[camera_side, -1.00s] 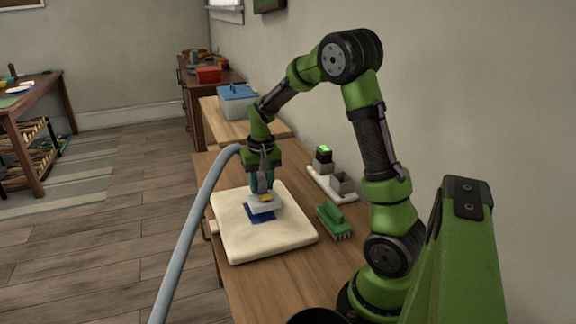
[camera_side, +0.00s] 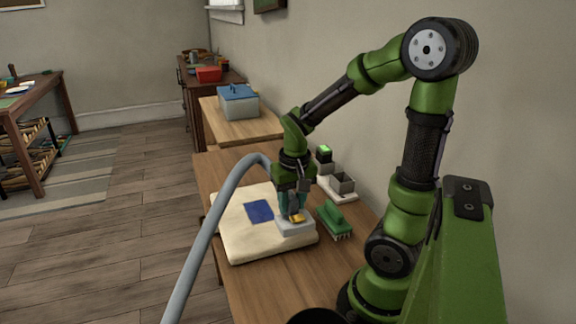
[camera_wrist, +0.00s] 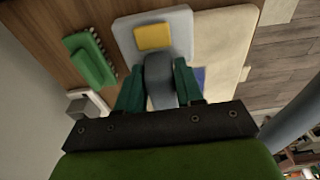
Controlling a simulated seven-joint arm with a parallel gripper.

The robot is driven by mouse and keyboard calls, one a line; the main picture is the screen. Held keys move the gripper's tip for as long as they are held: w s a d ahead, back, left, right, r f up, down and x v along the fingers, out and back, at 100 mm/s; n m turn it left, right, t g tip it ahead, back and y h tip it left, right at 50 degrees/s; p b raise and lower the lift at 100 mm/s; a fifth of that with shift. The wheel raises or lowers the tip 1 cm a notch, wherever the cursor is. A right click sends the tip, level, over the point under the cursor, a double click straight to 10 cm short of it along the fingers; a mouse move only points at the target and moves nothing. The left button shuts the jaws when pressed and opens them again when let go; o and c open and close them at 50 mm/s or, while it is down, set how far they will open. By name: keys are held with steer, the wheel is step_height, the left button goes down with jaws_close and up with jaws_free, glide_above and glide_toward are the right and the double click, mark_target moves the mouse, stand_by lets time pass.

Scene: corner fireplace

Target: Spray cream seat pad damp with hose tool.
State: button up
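The cream seat pad (camera_side: 237,237) lies flat on the wooden table, with a dark blue square (camera_side: 259,211) on its top. In the wrist view the pad (camera_wrist: 228,42) is at the right. My gripper (camera_side: 292,207) is shut on the hose tool (camera_side: 296,229), a pale grey head with a yellow patch. The tool is at the pad's right side, on or just above it; I cannot tell if they touch. In the wrist view the green fingers (camera_wrist: 160,92) pinch the grey neck of the tool (camera_wrist: 180,25). No spray is visible.
A grey hose (camera_side: 208,225) arches from the tool over the pad's left side. A green brush (camera_side: 333,220) lies right of the pad. Behind it is a white tray (camera_side: 342,196) with grey blocks. A blue-lidded box (camera_side: 238,101) stands on a farther table.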

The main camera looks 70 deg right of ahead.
mark_target(292, 197)
steer(key=c, duration=0.4)
steer(key=shift+r, duration=4.55)
